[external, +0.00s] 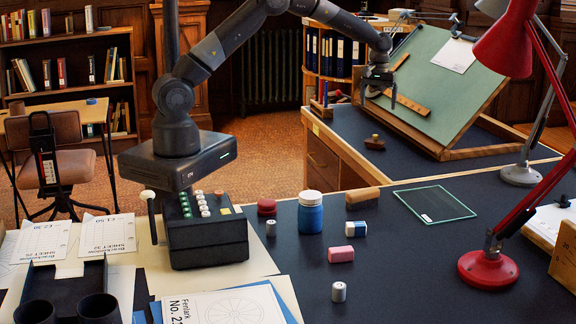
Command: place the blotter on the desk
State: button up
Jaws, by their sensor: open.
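A small dark-brown piece with a knob on top, which looks like the rocker blotter (375,144), sits upright on the dark top of the far desk (345,124), near its front edge. My gripper (378,93) hangs above and behind it in the picture, in front of the left side of the green drafting board. It points down, with its jaws open and nothing seen between them. It is clear of the blotter. The exact gap in depth is hard to tell.
The tilted green drafting board (440,75) carries a wooden straightedge (407,103). A red lamp (488,268) stands on the near desk with a blue jar (310,213), a brush (362,198), a glass plate (434,204) and erasers. The far desk's front left is mostly clear.

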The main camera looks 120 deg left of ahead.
jog(key=s+d+r+m+t, duration=0.1)
jog(key=d+r+m, duration=0.2)
jog(key=d+r, duration=0.55)
jog(key=d+r+m+t+y, duration=0.1)
jog(key=d+r+m, duration=0.3)
jog(key=d, duration=0.7)
jog(key=s+d+r+m, duration=0.1)
jog(key=d+r+m, duration=0.1)
jog(key=d+r, duration=0.65)
jog(key=s+d+r+m+t, duration=0.1)
jog(key=s+d+m, duration=0.2)
jog(key=s+d, duration=0.35)
jog(key=s+d+r+m+t, duration=0.15)
jog(key=s+d, duration=0.25)
jog(key=d, duration=0.5)
jog(key=s+d+f+m, duration=0.2)
jog(key=s+d, duration=0.1)
jog(key=s, duration=0.2)
jog(key=s+d+f+m+t+h, duration=0.1)
jog(key=s+d+f+m, duration=0.1)
jog(key=s, duration=0.4)
jog(key=shift+d+m, duration=0.75)
jog(key=shift+d, duration=0.4)
jog(key=shift+o, duration=0.2)
jog(key=shift+s, duration=0.1)
